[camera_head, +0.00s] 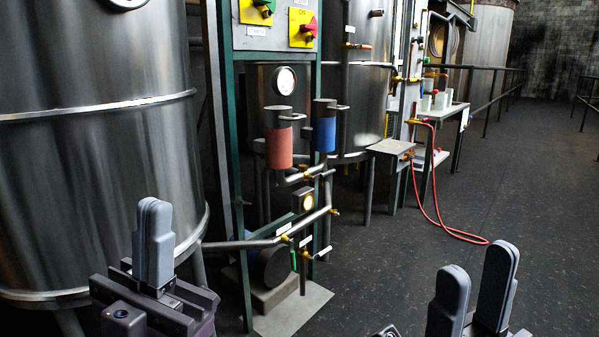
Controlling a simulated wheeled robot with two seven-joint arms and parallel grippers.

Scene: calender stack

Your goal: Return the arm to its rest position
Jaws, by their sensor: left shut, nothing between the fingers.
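My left gripper (154,240) stands at the lower left with its grey fingers pointing up. Its fingers are pressed together with nothing between them. It appears in front of the large steel tank on the left. My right gripper (477,265) is at the lower right, with its fingers also pointing up. Its two grey fingers stand apart with a gap between them, and I see nothing held there. The lower parts of both arms are cut off by the bottom edge of the view.
A large steel tank (90,150) fills the left. A green frame (240,200) carries pipes, a red cylinder (279,148) and a blue cylinder (324,134). A red hose (430,220) hangs to the floor from a small table. The dark floor (540,190) on the right is open.

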